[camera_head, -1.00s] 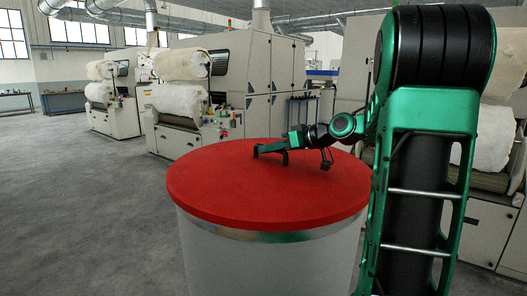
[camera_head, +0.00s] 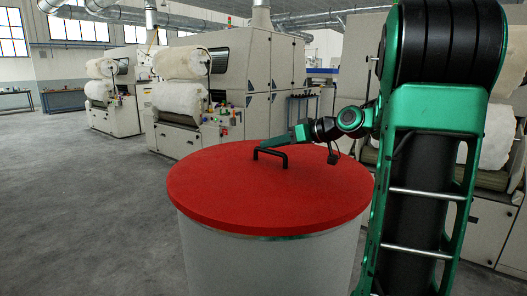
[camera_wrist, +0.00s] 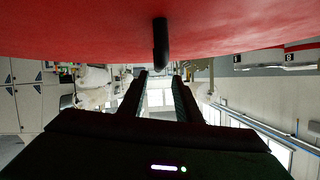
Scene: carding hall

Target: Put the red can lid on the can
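The red can lid (camera_head: 225,199) lies flat on top of the large pale can (camera_head: 265,262) in the head view. Its skirt covers most of the can's upper edge, and only a thin metal strip shows under the front. A black bar handle (camera_head: 271,153) stands on the lid. My gripper (camera_head: 270,144) is just behind the handle. In the wrist view, my gripper (camera_wrist: 160,77) has two fingers spread apart with a gap between them. The handle (camera_wrist: 160,44) appears end-on ahead of that gap, and the fingers do not grip it. The red lid (camera_wrist: 70,28) fills the top there.
Carding machines (camera_head: 240,80) with white fibre rolls (camera_head: 180,97) stand behind the can. More machinery is at the right, behind my arm. The grey floor (camera_head: 90,200) to the left is clear.

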